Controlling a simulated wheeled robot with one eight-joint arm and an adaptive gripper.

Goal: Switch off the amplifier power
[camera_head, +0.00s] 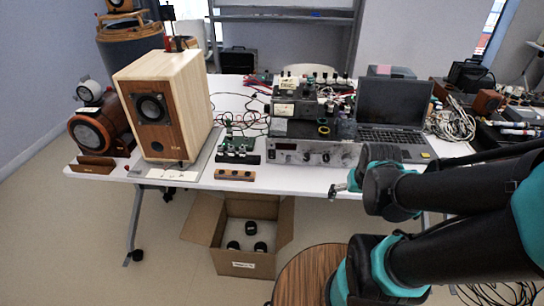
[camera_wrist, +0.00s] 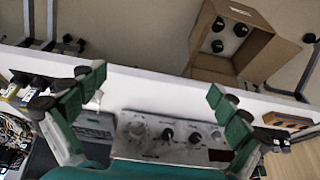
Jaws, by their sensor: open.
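The amplifier (camera_head: 312,153) is a silver-fronted unit near the front edge of the white table, with knobs and a dark reddish display at its left. In the wrist view its front panel (camera_wrist: 150,142) appears upside down, with two dark knobs and a paler round control. I cannot tell which control is the power switch or its position. My gripper (camera_head: 340,188) is at the table's front edge, right of and below the panel in the head view. In the wrist view my gripper (camera_wrist: 155,91) has its fingers wide apart, with nothing between them and the panel beyond.
Other instruments (camera_head: 298,107) are stacked on the amplifier. A laptop (camera_head: 393,103) stands to its right, a wooden speaker (camera_head: 168,105) to the left. A small wooden block (camera_head: 235,174) lies near the table edge. An open cardboard box (camera_head: 243,265) sits on the floor below.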

